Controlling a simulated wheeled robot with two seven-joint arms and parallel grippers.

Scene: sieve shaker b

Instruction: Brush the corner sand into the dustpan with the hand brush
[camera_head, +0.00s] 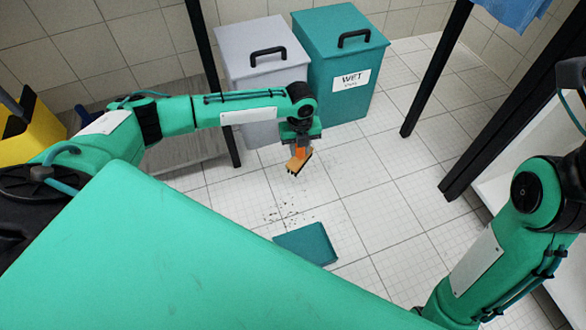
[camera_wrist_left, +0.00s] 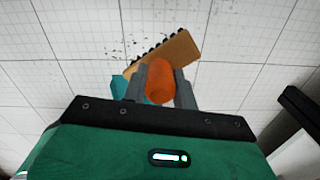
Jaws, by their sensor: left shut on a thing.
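My left gripper (camera_head: 300,148) is shut on the orange handle of the hand brush (camera_head: 299,162), whose tan head and dark bristles hang tilted below it. In the left wrist view the brush (camera_wrist_left: 172,60) sticks out from between the fingers (camera_wrist_left: 158,85). Dark sand specks (camera_head: 290,215) lie scattered on the white tiled floor, below the brush and beside the dustpan. They also show in the left wrist view (camera_wrist_left: 118,48). The teal dustpan (camera_head: 306,245) lies flat on the floor nearer to me, apart from the brush. My right gripper is out of view.
A grey lidded bin (camera_head: 245,70) and a teal bin (camera_head: 340,85) labelled WET stand behind the brush. Dark posts (camera_head: 435,70) rise at the right. A yellow object (camera_head: 32,128) stands at the far left. The tiled floor around the dustpan is free.

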